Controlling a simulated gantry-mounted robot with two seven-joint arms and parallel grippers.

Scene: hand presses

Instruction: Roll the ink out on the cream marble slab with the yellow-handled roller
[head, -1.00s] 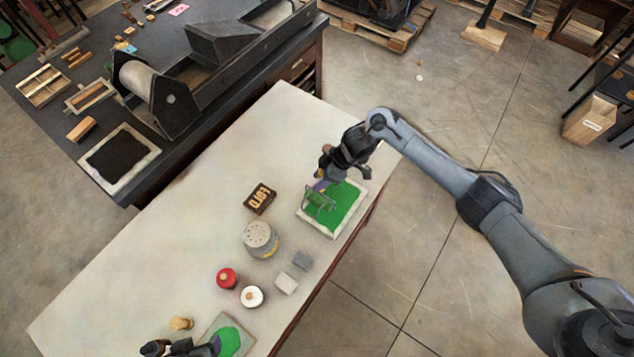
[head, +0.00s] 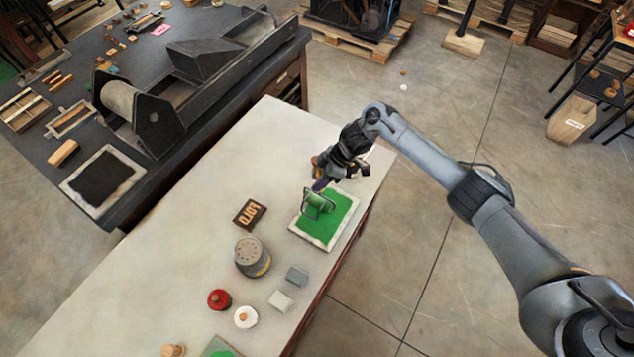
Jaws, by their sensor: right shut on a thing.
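The cream slab (head: 341,238) lies on the pale table, its middle covered with bright green ink and a light border left bare. A small roller (head: 319,205) with a green cylinder and a wire frame is over the slab's far-left part. I cannot tell if it touches the ink. My right gripper (head: 324,178) is just beyond the roller, shut on its handle. The handle is mostly hidden; a small purple part shows below the gripper. My left gripper is out of view.
Left of the slab is a dark block with raised letters (head: 249,214). Nearer are a grey tin (head: 252,257), two grey blocks, a red-lidded pot (head: 219,299) and a white-lidded pot (head: 246,317). Another green-inked slab (head: 219,348) is cut off below. The table's far-left part is clear.

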